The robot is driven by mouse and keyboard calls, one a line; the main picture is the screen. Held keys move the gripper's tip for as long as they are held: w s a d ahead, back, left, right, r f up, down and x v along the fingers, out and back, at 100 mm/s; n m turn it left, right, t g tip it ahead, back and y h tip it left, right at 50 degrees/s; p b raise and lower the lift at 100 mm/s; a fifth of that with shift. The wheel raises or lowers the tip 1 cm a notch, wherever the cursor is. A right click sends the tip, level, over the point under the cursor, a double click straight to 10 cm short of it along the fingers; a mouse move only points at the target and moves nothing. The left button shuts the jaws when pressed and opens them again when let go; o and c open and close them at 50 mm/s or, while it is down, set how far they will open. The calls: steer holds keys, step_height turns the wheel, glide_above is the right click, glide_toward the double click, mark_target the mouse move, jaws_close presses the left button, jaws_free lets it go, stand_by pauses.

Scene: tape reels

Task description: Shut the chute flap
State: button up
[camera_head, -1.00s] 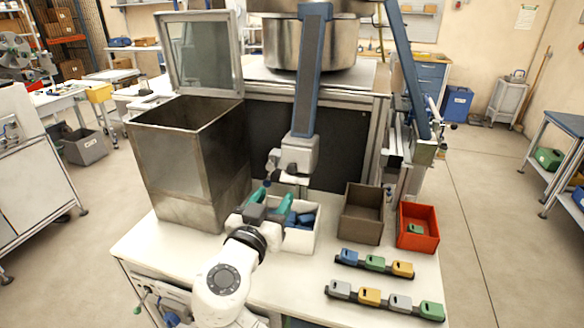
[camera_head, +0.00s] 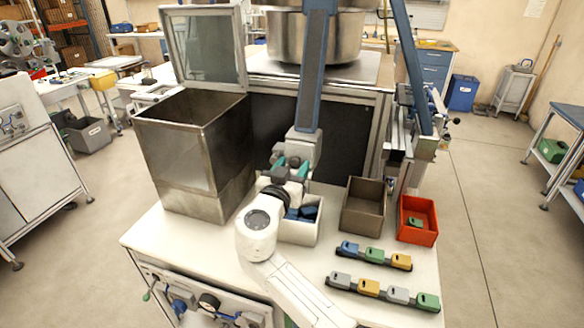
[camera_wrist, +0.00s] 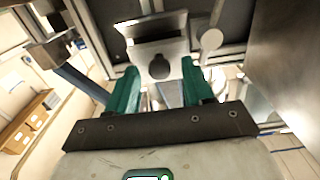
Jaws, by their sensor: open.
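The blue-grey chute (camera_head: 313,75) comes down to a grey box-like mouth (camera_head: 304,146) above the table. My gripper (camera_head: 290,165) is raised at this mouth, its green fingers apart and empty. In the wrist view, a grey metal plate, apparently the chute flap (camera_wrist: 177,47), is straight ahead with a dark round knob (camera_wrist: 159,67) on it. The knob shows between my fingers, and I see no grip on it. The flap's exact angle is hard to tell. My wrist hides part of the mouth in the head view.
A white bin (camera_head: 299,233) with blue pieces stands below the mouth. A tall metal bin (camera_head: 185,165) with a raised lid is at left. A brown bin (camera_head: 362,217), a red bin (camera_head: 431,234) and two rows of coloured blocks (camera_head: 374,255) are at right.

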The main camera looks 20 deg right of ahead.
steer(key=shift+c, duration=0.3)
jaws_close()
steer(key=shift+f, duration=0.1)
steer(key=b, duration=0.3)
steer(key=shift+w+f+b, duration=0.1)
steer(key=shift+f+b, duration=0.2)
steer(key=shift+f, duration=0.1)
steer(key=shift+t+b, duration=0.3)
steer(key=shift+b, duration=0.8)
steer(key=b, duration=0.2)
steer(key=h+b, duration=0.1)
steer(key=b, duration=0.2)
steer(key=shift+w+d+f+t+b, duration=0.15)
steer(key=shift+w+f+t+b, duration=0.05)
steer(key=shift+f+t+b, duration=0.1)
steer(key=shift+r+b, duration=0.25)
steer(key=shift+b, duration=0.4)
